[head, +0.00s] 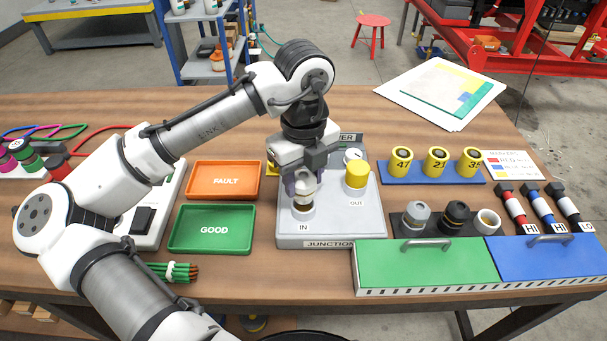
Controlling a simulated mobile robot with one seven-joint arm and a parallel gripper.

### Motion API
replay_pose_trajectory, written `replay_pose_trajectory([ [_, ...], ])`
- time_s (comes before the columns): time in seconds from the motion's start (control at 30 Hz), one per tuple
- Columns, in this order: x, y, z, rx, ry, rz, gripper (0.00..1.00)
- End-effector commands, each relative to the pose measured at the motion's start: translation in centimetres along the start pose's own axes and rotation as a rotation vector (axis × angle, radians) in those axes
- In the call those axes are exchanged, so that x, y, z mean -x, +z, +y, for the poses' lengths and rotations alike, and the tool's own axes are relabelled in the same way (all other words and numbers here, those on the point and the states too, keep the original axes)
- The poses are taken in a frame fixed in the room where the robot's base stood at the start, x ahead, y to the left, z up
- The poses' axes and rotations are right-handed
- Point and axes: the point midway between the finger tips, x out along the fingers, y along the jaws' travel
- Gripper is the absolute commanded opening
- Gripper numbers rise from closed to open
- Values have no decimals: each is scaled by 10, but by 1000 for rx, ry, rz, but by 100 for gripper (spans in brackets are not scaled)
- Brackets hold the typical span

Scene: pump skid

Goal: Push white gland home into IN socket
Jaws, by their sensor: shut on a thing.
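My gripper (303,184) points down over the left part of the grey junction box (330,225). It is shut on a pale piece, taken as the white gland (304,179), which the fingers mostly hide. A dark and brass-coloured band shows below the fingers. The white IN socket (303,212) is directly beneath, with the label IN in front of it. The held piece looks upright and in line with the socket. I cannot tell how deep it sits in it.
A dark rack (448,229) at right holds a grey gland (415,215), a black one (455,214) and a white ring with a tan centre (487,221). Green GOOD (212,244) and orange FAULT (224,195) trays lie left. Green and blue lidded boxes stand front right.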

Motion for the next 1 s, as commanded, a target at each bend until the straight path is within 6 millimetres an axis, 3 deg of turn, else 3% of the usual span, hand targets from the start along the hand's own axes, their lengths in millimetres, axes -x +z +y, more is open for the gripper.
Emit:
replay_pose_trajectory([
  [1.0,-20,0,0,0,0,1,15],
])
